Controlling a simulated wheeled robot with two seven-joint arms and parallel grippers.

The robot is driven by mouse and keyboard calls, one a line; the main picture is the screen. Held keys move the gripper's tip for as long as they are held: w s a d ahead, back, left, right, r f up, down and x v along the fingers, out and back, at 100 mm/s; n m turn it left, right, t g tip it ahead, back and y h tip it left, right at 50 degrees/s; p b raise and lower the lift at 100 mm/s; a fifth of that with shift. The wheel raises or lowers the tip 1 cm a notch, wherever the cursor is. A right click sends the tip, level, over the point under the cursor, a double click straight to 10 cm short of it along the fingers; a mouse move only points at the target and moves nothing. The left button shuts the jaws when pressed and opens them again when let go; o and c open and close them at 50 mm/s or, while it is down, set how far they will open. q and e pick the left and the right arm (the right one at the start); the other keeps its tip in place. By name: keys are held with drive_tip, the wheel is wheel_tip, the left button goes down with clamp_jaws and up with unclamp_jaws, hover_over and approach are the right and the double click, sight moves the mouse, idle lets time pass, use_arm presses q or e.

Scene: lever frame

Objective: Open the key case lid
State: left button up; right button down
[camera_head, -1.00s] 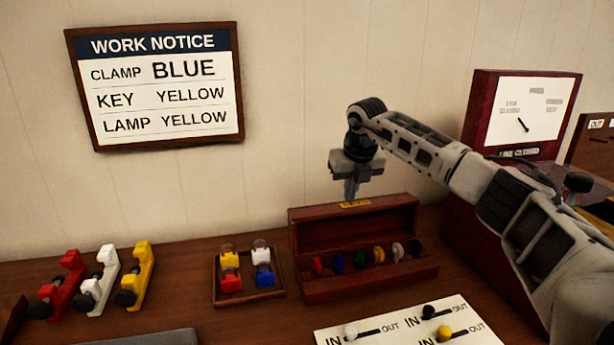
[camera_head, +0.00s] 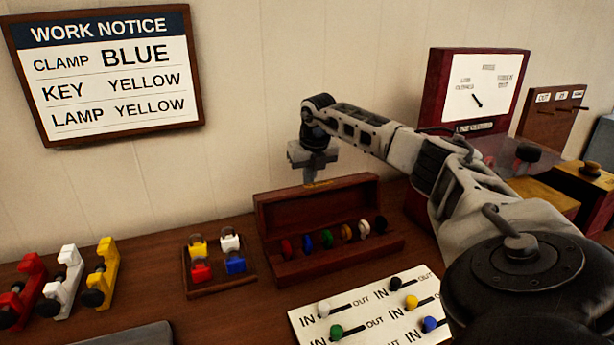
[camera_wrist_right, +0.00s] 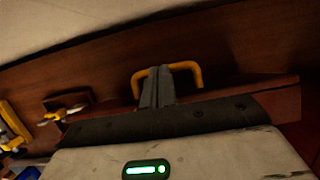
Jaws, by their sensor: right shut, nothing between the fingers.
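The key case (camera_head: 335,268) is a dark red-brown wooden box on the table. Its lid (camera_head: 275,215) stands raised at the back, so the inside shows. A row of several coloured round-headed keys (camera_head: 327,238) sits inside, one of them yellow. My right gripper (camera_head: 318,172) is shut and empty, pointing down just above the lid's top edge. In the right wrist view, the shut fingers (camera_wrist_right: 158,88) overlap a yellow bar handle (camera_wrist_right: 170,68); I cannot tell whether they touch it. My left gripper is not in view.
Red, white and yellow clamps (camera_head: 62,280) stand at left. A small tray (camera_head: 217,285) holds coloured lamps. A white IN/OUT slider panel (camera_head: 370,312) lies in front of the case. A dial box (camera_head: 475,90) stands behind my right arm. The work notice (camera_head: 105,75) hangs on the wall.

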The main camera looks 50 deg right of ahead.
use_arm(q)
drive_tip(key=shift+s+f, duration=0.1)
drive_tip(key=p, duration=0.2)
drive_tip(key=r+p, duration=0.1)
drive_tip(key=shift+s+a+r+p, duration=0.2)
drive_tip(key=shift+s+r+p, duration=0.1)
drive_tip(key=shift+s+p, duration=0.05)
use_arm(e)
wheel_tip(320, 180, up, 14)
drive_tip(key=w, duration=0.1)
drive_tip(key=shift+d+f, duration=0.25)
